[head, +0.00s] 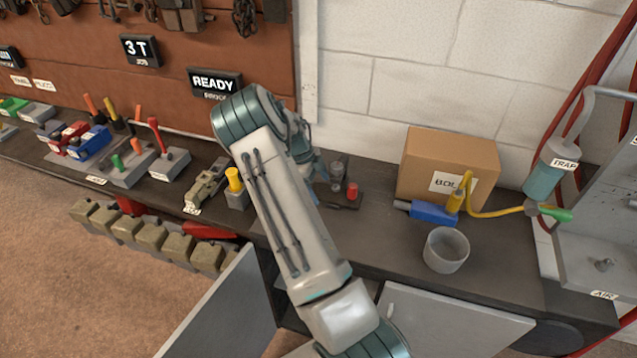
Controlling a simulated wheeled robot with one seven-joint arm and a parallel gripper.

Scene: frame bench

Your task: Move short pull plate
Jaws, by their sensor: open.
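I cannot tell for sure which piece is the short pull plate. A low dark plate (345,201) with a red cylinder (352,191) and a grey knobbed post (336,172) lies on the bench, just right of my arm. My gripper (317,172) points down at the left side of this plate, largely hidden behind my arm link. It is open, and I see nothing held in it. My arm also covers part of the bench to the plate's left, so anything there is hidden.
A cardboard box (445,160), a blue tool with a yellow hose (434,213) and a grey cup (446,250) stand to the right. A grey clamp-like piece (207,185) and a yellow-topped block (235,187) stand left. Below, a cabinet door (215,315) hangs open.

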